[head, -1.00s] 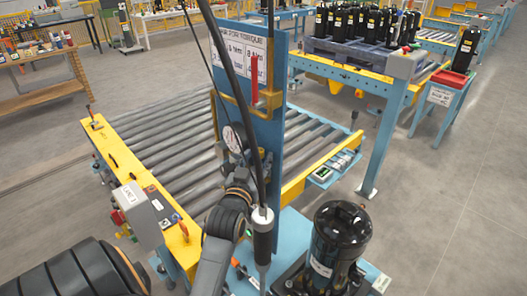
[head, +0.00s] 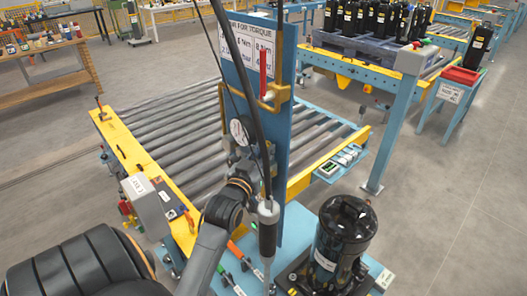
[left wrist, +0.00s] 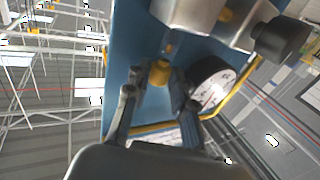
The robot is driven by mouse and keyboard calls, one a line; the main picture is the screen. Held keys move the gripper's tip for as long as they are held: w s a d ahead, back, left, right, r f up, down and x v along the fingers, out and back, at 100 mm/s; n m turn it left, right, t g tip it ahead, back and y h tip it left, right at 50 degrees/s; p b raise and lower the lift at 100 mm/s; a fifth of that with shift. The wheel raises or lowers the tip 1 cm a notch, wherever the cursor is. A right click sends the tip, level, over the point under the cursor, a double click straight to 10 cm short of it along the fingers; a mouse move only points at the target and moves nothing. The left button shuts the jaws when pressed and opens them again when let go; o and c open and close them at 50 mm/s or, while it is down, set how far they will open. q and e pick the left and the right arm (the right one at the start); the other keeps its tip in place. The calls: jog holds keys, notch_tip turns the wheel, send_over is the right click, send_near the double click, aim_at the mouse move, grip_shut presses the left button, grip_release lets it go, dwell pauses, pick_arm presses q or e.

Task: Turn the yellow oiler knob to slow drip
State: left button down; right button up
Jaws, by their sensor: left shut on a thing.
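The yellow oiler knob (left wrist: 160,72) shows in the left wrist view, below a metal body (left wrist: 205,15) on the blue panel (left wrist: 118,65). My left gripper (left wrist: 157,88) has its dark fingers on either side of the knob and is shut on it. A round white-faced gauge (left wrist: 211,88) sits just right of the fingers. In the head view my left gripper (head: 242,165) is by the blue upright panel (head: 287,90), near the gauge (head: 239,132); the knob itself cannot be made out there. My right gripper is in neither view.
A hanging driver tool (head: 268,225) and its cable stand in front of the panel. A black compressor (head: 343,240) stands to the right. A roller conveyor (head: 170,130) with yellow rails lies behind, and a grey control box (head: 146,205) is at left.

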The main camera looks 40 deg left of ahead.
pick_arm(q)
jog(key=shift+a+m+t+h, duration=0.25)
jog(key=shift+m+t+h, duration=0.15)
jog(key=shift+m+h, duration=0.6)
jog(key=shift+a+m+h+b, duration=0.15)
jog(key=shift+m+h+b, duration=0.4)
jog(key=shift+h, duration=1.05)
jog(key=c, duration=1.4)
grip_release()
jog(key=shift+o, duration=1.3)
jog(key=shift+w, duration=0.1)
jog(key=shift+s, duration=0.2)
jog(key=s, duration=1.1)
jog(key=shift+s+d, duration=0.35)
jog(key=shift+d, duration=0.1)
